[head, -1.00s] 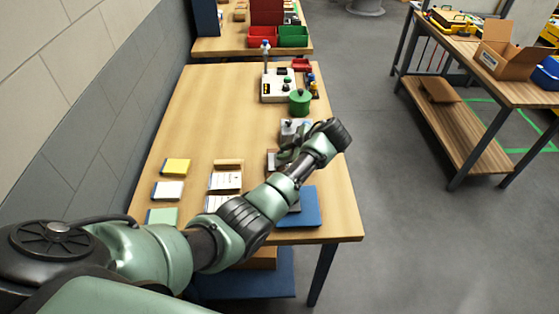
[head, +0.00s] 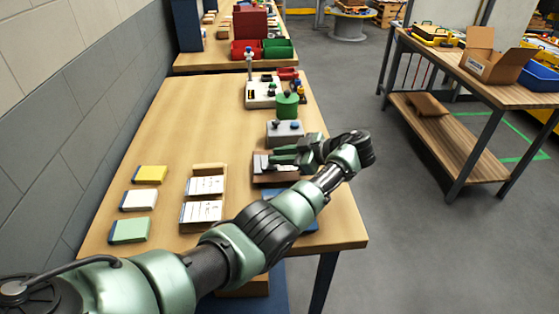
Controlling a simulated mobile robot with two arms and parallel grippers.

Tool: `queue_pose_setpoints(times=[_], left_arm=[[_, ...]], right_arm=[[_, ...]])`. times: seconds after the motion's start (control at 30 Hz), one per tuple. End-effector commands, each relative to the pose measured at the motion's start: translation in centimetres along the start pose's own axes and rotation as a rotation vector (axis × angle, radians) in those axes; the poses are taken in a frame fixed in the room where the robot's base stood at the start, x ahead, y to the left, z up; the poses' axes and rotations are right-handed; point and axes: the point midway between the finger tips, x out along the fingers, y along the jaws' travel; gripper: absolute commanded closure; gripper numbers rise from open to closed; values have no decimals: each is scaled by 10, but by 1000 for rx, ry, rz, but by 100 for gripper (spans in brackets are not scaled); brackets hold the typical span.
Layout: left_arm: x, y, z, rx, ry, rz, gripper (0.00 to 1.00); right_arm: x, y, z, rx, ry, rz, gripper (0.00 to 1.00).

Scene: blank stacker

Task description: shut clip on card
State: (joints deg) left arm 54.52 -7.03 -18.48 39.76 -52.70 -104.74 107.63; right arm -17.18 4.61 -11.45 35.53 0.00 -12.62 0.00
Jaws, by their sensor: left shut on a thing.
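My left gripper (head: 282,155) reaches in over the right part of the table, with its fingers pointing left. It is shut at the pale metallic clip (head: 261,163) on a dark brown board or block (head: 272,180). The fingers partly hide the clip, and whether a card sits in it cannot be told. Two white printed cards, an upper (head: 205,185) and a lower (head: 201,211), lie in a wooden tray (head: 209,168) left of the gripper. My right gripper is not in view.
A grey box (head: 285,132) with dark knobs stands just behind the gripper. A green canister (head: 287,105) and a white device (head: 262,93) are farther back. Yellow (head: 150,174), white (head: 138,200) and green (head: 130,230) pads line the left. The table's middle left is clear.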

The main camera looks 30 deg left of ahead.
Motion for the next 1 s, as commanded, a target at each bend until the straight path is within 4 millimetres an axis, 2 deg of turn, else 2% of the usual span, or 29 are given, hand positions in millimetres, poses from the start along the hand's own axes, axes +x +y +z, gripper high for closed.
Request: queue_pose_setpoints(times=[0.37,0.4,0.43,0.77,0.87,1.0], left_arm=[[0,0,1,3,2,-1,100],[0,0,1,3,2,-1,72],[0,0,1,3,2,-1,70],[-2,0,1,2,1,1,70],[-12,0,3,1,0,3,70],[-36,0,4,1,0,3,70]], right_arm=[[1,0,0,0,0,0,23],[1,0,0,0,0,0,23],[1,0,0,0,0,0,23],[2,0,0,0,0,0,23],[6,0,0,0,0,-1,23],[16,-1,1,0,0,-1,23]])
